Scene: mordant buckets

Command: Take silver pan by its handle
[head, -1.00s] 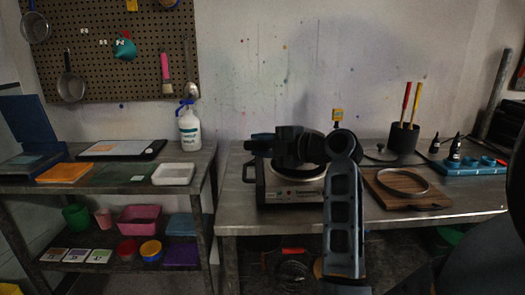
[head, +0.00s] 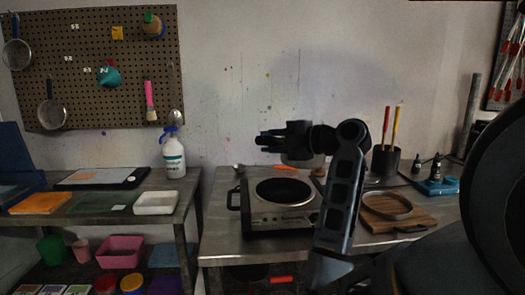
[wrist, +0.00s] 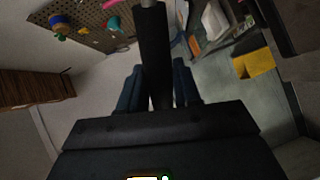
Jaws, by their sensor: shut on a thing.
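My gripper (head: 260,146) is raised above the hot plate, side-on and pointing left in the head view. In the wrist view its fingers (wrist: 158,85) are shut on a thick dark handle (wrist: 153,50). A silver round pan (head: 52,116) hangs on the pegboard at the left, well apart from my gripper.
The hot plate (head: 283,220) with a dark round top stands below my gripper. A white-and-blue bottle (head: 174,158) and a white tray (head: 156,203) are on the left table. A wooden board (head: 410,218) with a ring and a dark holder (head: 385,163) are at the right.

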